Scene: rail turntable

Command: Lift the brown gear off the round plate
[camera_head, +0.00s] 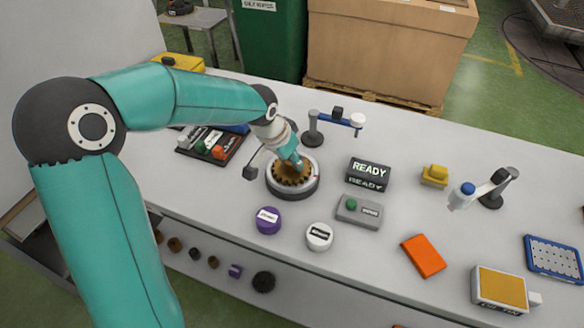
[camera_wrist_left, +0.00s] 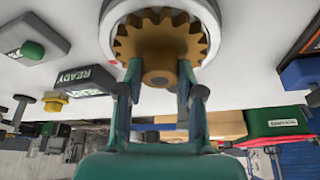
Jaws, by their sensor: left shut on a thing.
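The brown gear (camera_head: 290,173) is at the round plate (camera_head: 293,191), a grey and white turntable on the white bench. In the left wrist view the toothed brown gear (camera_wrist_left: 160,38) shows in front of the pale rim of the round plate (camera_wrist_left: 108,28). My left gripper (camera_head: 298,162) reaches down from above. Its two fingers (camera_wrist_left: 158,82) are shut on the gear's hub, one on each side. I cannot tell whether the gear touches the plate or is slightly above it. My right gripper is in neither view.
A READY display (camera_head: 368,170) and a grey box with a green button (camera_head: 359,211) stand right of the plate. A purple puck (camera_head: 268,220) and a white puck (camera_head: 319,236) lie in front. A small stand with a blue arm (camera_head: 335,120) is behind. The bench's right front has free patches.

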